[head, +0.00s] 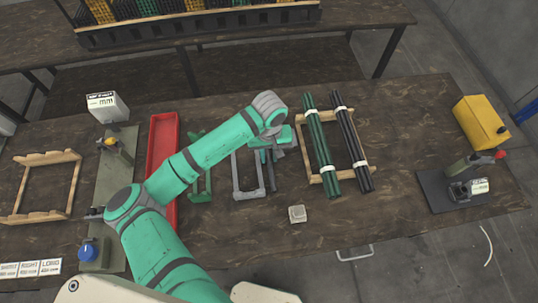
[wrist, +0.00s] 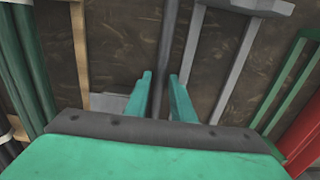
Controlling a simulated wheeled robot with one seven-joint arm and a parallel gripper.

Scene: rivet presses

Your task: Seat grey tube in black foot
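A grey tube (wrist: 172,40) runs lengthwise between the two green fingers of my gripper (wrist: 161,85) in the wrist view. Slim gaps show beside it, so the fingers look open around or just above it. In the head view my gripper (head: 270,150) is over the table's middle, beside a grey U-shaped holder (head: 236,175). The grey tube (head: 270,176) shows there as a short dark length, its far part hidden by the gripper. I cannot make out a black foot for certain; a black base plate (head: 432,190) with a small press stands at the right.
Right of my gripper, a wooden rack (head: 312,179) bears dark green tubes (head: 320,150) and black tubes (head: 352,145). A small pale block (head: 297,214) lies in front. A red tray (head: 162,140) and green holder (head: 203,180) lie left. A yellow box (head: 478,122) stands back right.

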